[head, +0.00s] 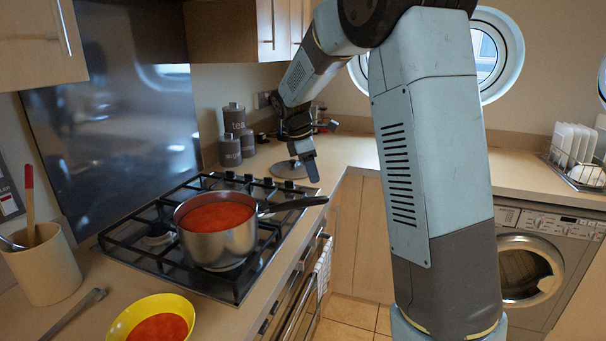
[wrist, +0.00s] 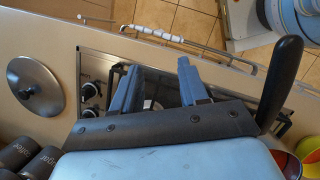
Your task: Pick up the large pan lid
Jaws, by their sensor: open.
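The large pan lid (head: 287,170) is a round metal disc with a small knob. It lies flat on the counter just beyond the far end of the hob. In the wrist view the lid (wrist: 33,90) is at the left, fully in sight and clear of the fingers. My gripper (head: 308,168) hangs over the counter beside the lid, partly in front of it in the head view. In the wrist view my gripper (wrist: 158,84) is open and empty, with its two fingers apart over the hob's edge.
A saucepan (head: 217,243) of red sauce stands on the black hob, its handle (head: 295,204) pointing right. Grey canisters (head: 233,134) stand close behind the lid; they show at the lower left of the wrist view (wrist: 44,162). The counter to the right of the lid is clear.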

